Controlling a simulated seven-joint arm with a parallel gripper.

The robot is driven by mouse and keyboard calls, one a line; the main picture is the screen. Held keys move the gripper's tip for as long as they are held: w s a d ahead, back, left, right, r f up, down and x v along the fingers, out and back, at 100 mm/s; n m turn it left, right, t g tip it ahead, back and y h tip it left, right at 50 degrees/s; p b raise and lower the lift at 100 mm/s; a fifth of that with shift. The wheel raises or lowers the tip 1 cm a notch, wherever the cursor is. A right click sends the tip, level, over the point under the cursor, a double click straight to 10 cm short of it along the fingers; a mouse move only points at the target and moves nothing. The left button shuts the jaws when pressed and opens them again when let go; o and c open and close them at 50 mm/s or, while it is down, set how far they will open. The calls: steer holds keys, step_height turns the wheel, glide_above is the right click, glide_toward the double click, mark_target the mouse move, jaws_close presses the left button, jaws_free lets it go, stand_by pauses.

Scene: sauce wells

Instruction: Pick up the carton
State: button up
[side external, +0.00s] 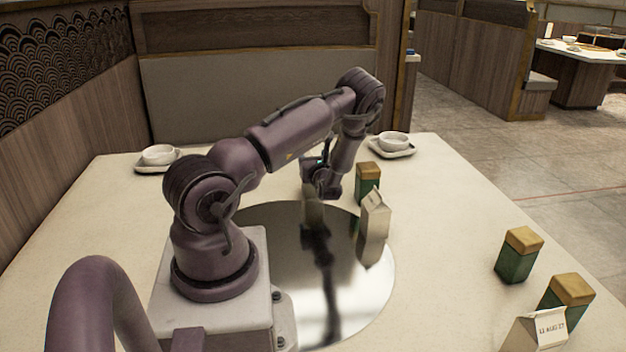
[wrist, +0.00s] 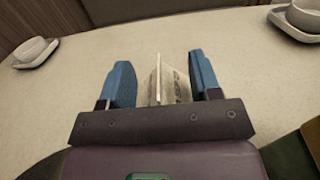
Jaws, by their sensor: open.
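A pale carton (side external: 312,212) stands at the back of the round mirror plate, directly under my gripper (side external: 319,189) in the side view and partly hidden by it. In the wrist view its thin top ridge and printed side (wrist: 168,86) show between the two blue fingers of my gripper (wrist: 161,78). The fingers are open, one on each side of the carton, with a visible gap on both sides. A second carton (side external: 374,228) with a gabled top stands at the plate's right edge. A third carton (side external: 535,331) is at the front right.
A green box with a wooden lid (side external: 367,184) stands behind the second carton. Two similar boxes (side external: 518,258) (side external: 566,300) are at the right. White bowls on saucers (side external: 159,156) (side external: 394,142) sit along the back. The mirror plate (side external: 370,300) has bare room in front.

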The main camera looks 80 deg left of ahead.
steer(key=shift+a, duration=0.15)
jaws_close()
steer(key=shift+f, duration=0.1)
